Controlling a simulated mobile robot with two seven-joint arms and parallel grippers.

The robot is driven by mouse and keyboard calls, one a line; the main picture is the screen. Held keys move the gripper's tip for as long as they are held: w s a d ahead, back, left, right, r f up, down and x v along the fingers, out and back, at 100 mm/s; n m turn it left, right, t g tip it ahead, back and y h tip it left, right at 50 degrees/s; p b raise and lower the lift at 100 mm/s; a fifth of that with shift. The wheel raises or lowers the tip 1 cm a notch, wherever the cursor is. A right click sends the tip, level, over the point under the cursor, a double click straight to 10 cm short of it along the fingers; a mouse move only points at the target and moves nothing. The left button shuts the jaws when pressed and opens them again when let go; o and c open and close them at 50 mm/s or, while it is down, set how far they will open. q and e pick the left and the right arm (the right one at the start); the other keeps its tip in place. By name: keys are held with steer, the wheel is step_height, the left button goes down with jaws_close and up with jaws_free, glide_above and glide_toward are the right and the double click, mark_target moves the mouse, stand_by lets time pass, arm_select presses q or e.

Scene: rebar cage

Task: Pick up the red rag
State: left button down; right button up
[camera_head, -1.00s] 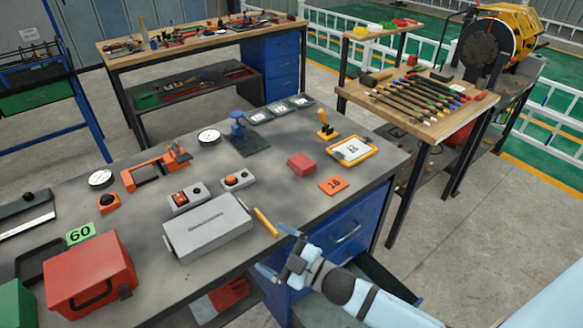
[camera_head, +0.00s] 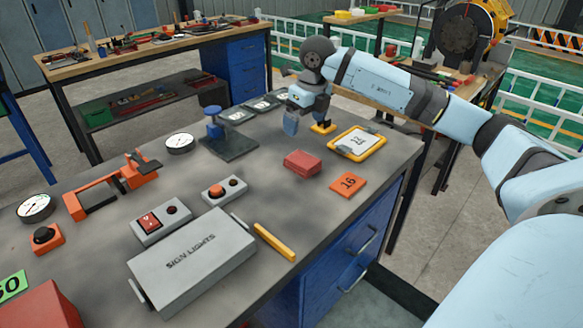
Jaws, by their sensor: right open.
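A small red folded block, which looks like the red rag (camera_head: 302,163), lies on the grey workbench (camera_head: 225,180), left of an orange card marked 16 (camera_head: 348,185). My right arm reaches in from the right across the far side of the bench. My right gripper (camera_head: 291,124) points down above the bench, beyond the rag and a little to its left in the picture. It is open, and nothing shows between its fingers. The gripper does not touch the rag. My left gripper is not in view.
A yellow-framed display (camera_head: 357,143) and a yellow-based item (camera_head: 322,128) stand close to the gripper. A grey SIGN LIGHTS box (camera_head: 192,260) and a yellow stick (camera_head: 274,242) lie nearer.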

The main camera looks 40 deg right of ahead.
glide_above(303, 159)
steer(key=f, duration=0.8)
steer(key=shift+s+a+b, duration=0.15)
steer(key=shift+a+b, duration=0.05)
steer(key=shift+b, duration=0.15)
steer(key=shift+w+d+f, duration=0.1)
steer(key=shift+w+f, duration=0.05)
steer(key=shift+f, duration=1.2)
steer(key=shift+w+d+f, duration=0.1)
steer(key=shift+f, duration=1.2)
steer(key=shift+f+b, duration=0.15)
steer(key=shift+b, duration=0.2)
steer(key=c, duration=1)
